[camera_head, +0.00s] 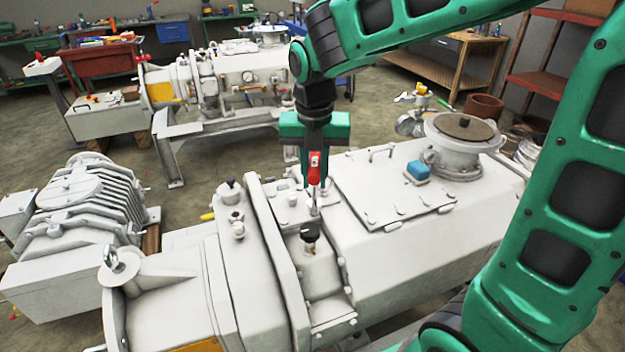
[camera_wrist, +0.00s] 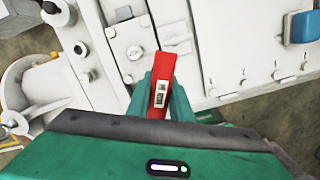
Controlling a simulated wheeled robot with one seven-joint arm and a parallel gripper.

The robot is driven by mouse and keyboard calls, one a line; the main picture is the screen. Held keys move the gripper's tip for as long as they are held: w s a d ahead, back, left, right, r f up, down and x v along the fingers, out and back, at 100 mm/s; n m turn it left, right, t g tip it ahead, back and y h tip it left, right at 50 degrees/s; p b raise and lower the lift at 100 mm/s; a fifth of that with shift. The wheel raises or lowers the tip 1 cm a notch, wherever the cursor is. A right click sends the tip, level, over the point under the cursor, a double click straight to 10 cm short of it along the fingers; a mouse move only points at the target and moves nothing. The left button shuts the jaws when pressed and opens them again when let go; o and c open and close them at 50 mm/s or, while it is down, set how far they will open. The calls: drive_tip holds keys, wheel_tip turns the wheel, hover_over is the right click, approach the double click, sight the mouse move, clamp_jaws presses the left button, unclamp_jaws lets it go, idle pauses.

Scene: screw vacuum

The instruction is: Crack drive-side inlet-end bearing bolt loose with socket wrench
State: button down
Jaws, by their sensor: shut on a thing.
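My gripper (camera_head: 315,176) points straight down over the white vacuum pump (camera_head: 430,235). Its green fingers are shut on the red handle of the socket wrench (camera_head: 315,162). A short silver shaft extends below the handle toward the raised block between the flange and the long body; contact with a bolt cannot be made out. In the wrist view the red wrench handle (camera_wrist: 160,98) stands between the green fingers (camera_wrist: 160,92). Several bolt heads show on the pump beyond it, one on a small square plate (camera_wrist: 134,52). The wrench's lower end is hidden there.
A black-capped fitting (camera_head: 310,234) stands in front of the wrench. A blue block (camera_head: 417,171) and a round port (camera_head: 463,135) are on the pump to the right. A ribbed white machine (camera_head: 85,215) stands left, another pump (camera_head: 215,85) behind. Open floor lies between.

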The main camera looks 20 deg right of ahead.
sight(315, 162)
drive_tip(key=shift+r, duration=0.5)
wheel_tip(315, 162, up, 4)
drive_tip(key=m, duration=0.4)
drive_tip(key=shift+f, duration=0.1)
drive_tip(key=shift+h, duration=0.3)
drive_tip(key=shift+f, duration=2.8)
drive_tip(key=shift+f, duration=0.6)
